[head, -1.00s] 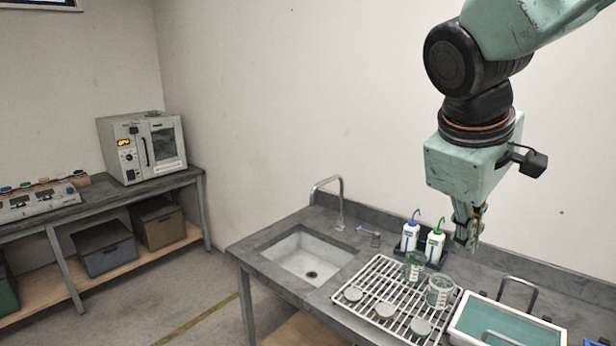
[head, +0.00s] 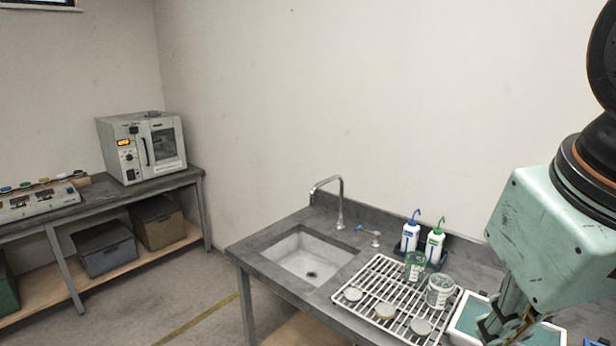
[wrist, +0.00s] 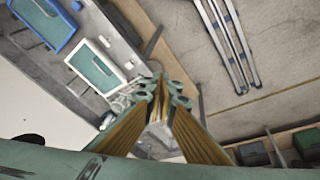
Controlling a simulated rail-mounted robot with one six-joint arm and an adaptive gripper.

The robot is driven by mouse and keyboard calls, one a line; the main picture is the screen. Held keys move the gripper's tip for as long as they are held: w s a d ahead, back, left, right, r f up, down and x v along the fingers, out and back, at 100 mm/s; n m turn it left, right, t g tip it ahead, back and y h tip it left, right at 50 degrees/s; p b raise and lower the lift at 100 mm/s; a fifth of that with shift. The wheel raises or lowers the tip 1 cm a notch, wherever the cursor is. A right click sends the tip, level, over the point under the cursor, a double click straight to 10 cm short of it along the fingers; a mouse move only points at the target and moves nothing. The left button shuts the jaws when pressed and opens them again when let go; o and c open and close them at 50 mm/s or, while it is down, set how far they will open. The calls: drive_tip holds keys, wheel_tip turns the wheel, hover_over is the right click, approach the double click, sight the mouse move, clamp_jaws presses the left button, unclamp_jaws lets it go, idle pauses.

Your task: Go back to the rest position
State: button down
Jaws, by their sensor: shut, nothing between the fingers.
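My gripper (head: 507,328) is at the lower right of the head view, in front of the teal-lined white tray (head: 462,328) and hiding much of it. In the wrist view, the fingers of my gripper (wrist: 160,92) come together at the tips, with nothing between them. The white tray also shows in the wrist view (wrist: 118,85), left of the fingertips.
A white wire rack (head: 364,294) holds jars and lids beside the sink (head: 300,258). Two wash bottles (head: 434,243) stand behind it. A blue tray (wrist: 45,22) lies beyond the white one. An oven (head: 145,150) stands on the left bench. The floor (head: 190,275) between benches is clear.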

drive_tip(key=shift+m+y, duration=0.4)
drive_tip(key=shift+m, duration=0.3)
drive_tip(key=s, duration=0.1)
drive_tip(key=s+a, duration=0.1)
drive_tip(key=s+a+f, duration=0.1)
drive_tip(key=s, duration=0.1)
